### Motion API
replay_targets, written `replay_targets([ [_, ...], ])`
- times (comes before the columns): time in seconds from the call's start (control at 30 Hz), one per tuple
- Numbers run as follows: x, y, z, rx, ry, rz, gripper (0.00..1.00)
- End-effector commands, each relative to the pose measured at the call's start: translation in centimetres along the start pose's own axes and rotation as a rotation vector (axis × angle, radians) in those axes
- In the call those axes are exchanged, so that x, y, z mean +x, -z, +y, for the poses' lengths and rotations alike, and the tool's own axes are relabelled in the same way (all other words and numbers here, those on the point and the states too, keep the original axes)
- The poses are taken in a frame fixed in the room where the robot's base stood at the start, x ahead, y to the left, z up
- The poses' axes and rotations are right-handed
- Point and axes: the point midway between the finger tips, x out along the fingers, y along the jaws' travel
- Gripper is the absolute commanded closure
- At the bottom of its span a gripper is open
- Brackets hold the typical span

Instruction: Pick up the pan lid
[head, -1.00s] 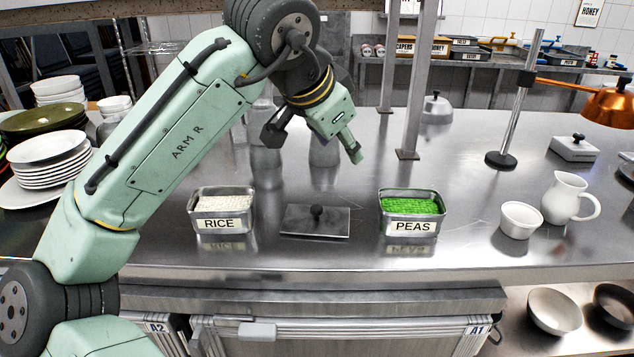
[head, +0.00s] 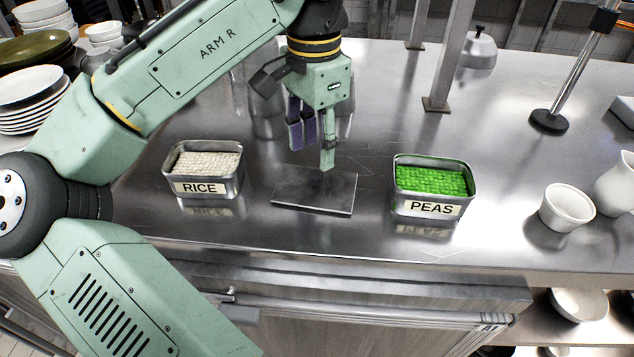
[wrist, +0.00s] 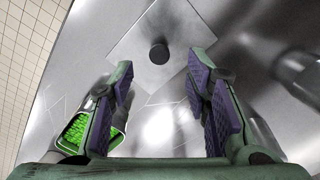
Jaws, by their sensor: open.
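The pan lid (head: 320,198) is a flat rectangular metal plate lying on the steel counter between the rice and peas pans. Its round black knob (wrist: 159,53) shows in the wrist view, with the plate (wrist: 185,32) around it. In the head view my gripper's finger hides the knob. My gripper (head: 314,150) points down above the far side of the lid, open and empty. In the wrist view the two fingers with purple pads (wrist: 160,80) stand apart, and the knob appears beyond the gap between their tips.
The rice pan (head: 204,186) stands left of the lid and the peas pan (head: 432,207) right of it. A white ramekin (head: 567,209) and a jug (head: 616,183) are farther right. A steel post (head: 450,55) rises behind the peas. Plates (head: 30,100) are stacked at left.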

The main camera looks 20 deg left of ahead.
Motion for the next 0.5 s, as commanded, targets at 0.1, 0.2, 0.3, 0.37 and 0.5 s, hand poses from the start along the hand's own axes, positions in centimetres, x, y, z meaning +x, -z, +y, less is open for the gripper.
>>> replay_targets([
  [0.1, 0.8, 0.0, 0.0, 0.000, -0.001, 0.000, 0.56],
  [0.2, 1.6, -0.1, 0.0, -0.001, 0.000, -0.001, 0.56],
  [0.3, 3.0, -0.1, 0.1, -0.002, 0.001, -0.002, 0.56],
  [0.37, 4.0, 0.0, 0.1, -0.001, 0.000, -0.002, 0.56],
  [0.5, 5.7, 0.0, 0.1, -0.001, 0.002, 0.000, 0.56],
])
